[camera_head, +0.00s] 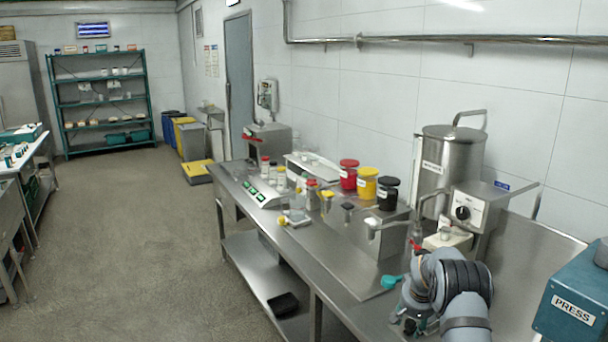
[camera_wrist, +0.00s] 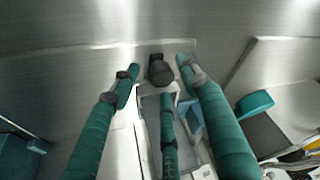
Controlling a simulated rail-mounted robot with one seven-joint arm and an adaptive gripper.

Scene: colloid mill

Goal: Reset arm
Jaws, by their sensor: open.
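My gripper (camera_wrist: 159,66) shows in the wrist view with its teal fingers spread apart, open, and nothing is clearly held between them. A dark round-tipped part (camera_wrist: 161,70) stands between the two outer fingers; I cannot tell whether it is a third fingertip or a separate thing. In the head view my grey arm is at the lower right, over the near end of the steel bench (camera_head: 345,262). My gripper is mostly hidden there behind the arm. A small teal piece (camera_head: 391,281) shows just left of the arm; I cannot tell whether it is a fingertip.
Red (camera_head: 348,175), yellow (camera_head: 367,184) and black (camera_head: 388,194) jars stand on the bench. A steel mill (camera_head: 447,165) with a control box (camera_head: 476,210) stands behind my arm. A teal press (camera_head: 575,300) is close on the right. The floor left of the bench is clear.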

